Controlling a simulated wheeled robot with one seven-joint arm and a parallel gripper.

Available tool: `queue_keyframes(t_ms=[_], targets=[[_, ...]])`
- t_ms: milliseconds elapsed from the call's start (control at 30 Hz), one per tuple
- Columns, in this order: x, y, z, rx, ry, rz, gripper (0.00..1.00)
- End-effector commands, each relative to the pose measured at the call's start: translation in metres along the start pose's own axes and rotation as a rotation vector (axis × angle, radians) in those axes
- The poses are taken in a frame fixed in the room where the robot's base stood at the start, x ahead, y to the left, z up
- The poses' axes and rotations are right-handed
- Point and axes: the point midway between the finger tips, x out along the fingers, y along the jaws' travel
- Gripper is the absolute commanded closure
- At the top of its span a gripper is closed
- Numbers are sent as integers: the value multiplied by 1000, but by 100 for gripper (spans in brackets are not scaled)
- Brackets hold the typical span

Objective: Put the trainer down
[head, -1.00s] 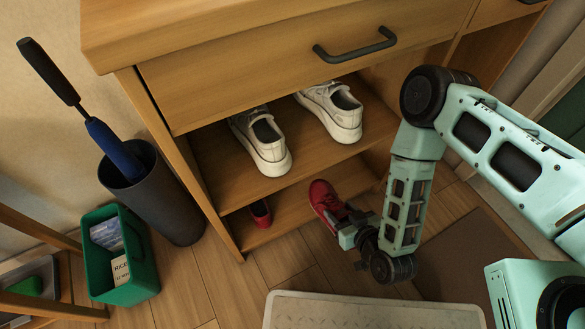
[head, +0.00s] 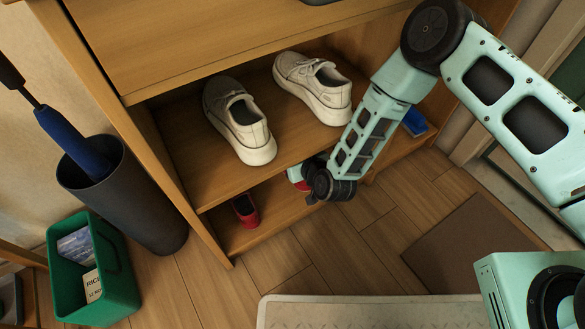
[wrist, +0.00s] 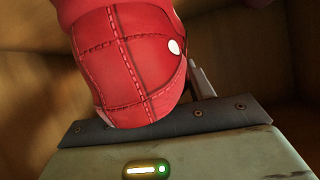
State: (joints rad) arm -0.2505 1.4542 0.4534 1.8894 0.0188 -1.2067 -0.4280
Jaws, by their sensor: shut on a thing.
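A red trainer (wrist: 125,65) with pale stitching and a white dot fills the upper middle of the wrist view. My gripper (wrist: 150,120) is shut on its near end; the far end is out of view. In the head view my gripper (head: 302,178) is at the front of the lower shelf, mostly hidden behind my arm, with a bit of red showing beside it. Another red shoe (head: 246,210) rests on the lower shelf to the left. I cannot tell whether the held trainer touches the shelf.
A pair of white shoes (head: 242,122) stands on the upper shelf, just above my gripper. A blue item (head: 414,122) lies at the right of the lower shelf. A dark bin (head: 130,200) and a green box (head: 93,262) stand at left.

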Motion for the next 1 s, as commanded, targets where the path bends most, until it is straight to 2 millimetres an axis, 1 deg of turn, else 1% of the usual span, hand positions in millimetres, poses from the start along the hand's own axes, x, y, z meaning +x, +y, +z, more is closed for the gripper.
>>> queue_keyframes(t_ms=[67,167,333,400,500,800,833,900,1000], targets=[[2,0,2,1,5,0,91],[6,1,10,1,4,0,91],[21,3,37,1,4,-1,91],[27,3,44,1,6,-1,91],[30,4,43,0,8,-1,91],[29,3,42,-1,6,-1,91],[28,3,42,-1,4,-1,41],[28,3,42,-1,4,-1,25],[28,3,42,0,4,-1,25]])
